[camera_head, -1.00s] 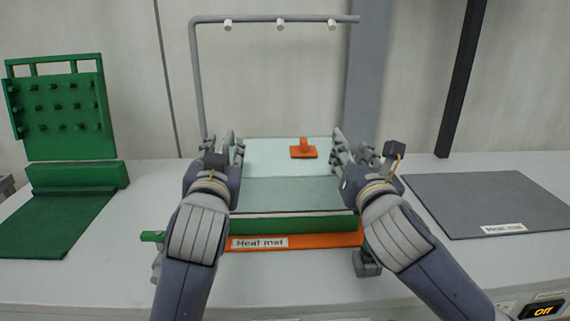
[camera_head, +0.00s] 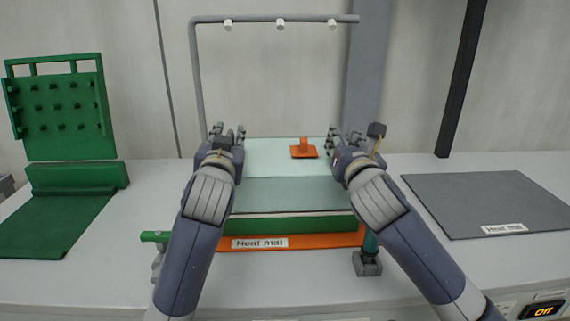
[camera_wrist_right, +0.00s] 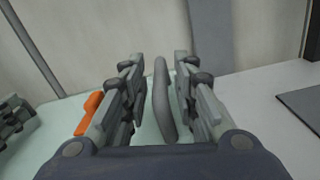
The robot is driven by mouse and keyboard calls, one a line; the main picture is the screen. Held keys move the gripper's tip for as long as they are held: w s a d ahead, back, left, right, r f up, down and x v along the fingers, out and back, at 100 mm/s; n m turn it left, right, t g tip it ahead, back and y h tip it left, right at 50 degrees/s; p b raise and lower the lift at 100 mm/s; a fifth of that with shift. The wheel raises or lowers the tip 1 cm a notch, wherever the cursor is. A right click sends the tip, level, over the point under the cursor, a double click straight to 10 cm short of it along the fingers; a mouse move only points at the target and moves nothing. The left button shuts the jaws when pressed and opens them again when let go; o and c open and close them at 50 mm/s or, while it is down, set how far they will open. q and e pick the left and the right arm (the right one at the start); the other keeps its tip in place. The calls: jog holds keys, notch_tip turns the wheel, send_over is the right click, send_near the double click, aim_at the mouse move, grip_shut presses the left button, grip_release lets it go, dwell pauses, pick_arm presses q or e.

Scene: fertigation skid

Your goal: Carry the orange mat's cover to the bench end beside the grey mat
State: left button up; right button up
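The cover (camera_head: 290,190) is a pale translucent lid with an orange knob (camera_head: 303,150) on top. It sits on a green tray (camera_head: 290,225) on the orange mat (camera_head: 335,240). My left gripper (camera_head: 230,134) is at the cover's left edge, fingers apart; what lies between them is hidden. My right gripper (camera_head: 344,138) is at the right edge. In the right wrist view its fingers (camera_wrist_right: 155,95) stand apart on either side of a grey upright bar (camera_wrist_right: 164,100), apparently a side handle, with narrow gaps. The grey mat (camera_head: 485,203) lies flat and bare at right.
A grey pipe frame with nozzles (camera_head: 280,20) arches behind the cover. A green pegged panel (camera_head: 60,108) and green mat (camera_head: 50,225) are at left. A dark post (camera_head: 462,80) stands behind the grey mat. Bare bench shows around the grey mat.

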pick_arm(q)
grip_shut()
pick_arm(e)
grip_shut()
pick_arm(q)
jog(key=shift+d+r, duration=0.1)
jog(key=shift+r, duration=0.05)
pick_arm(e)
jog(key=shift+r, duration=0.1)
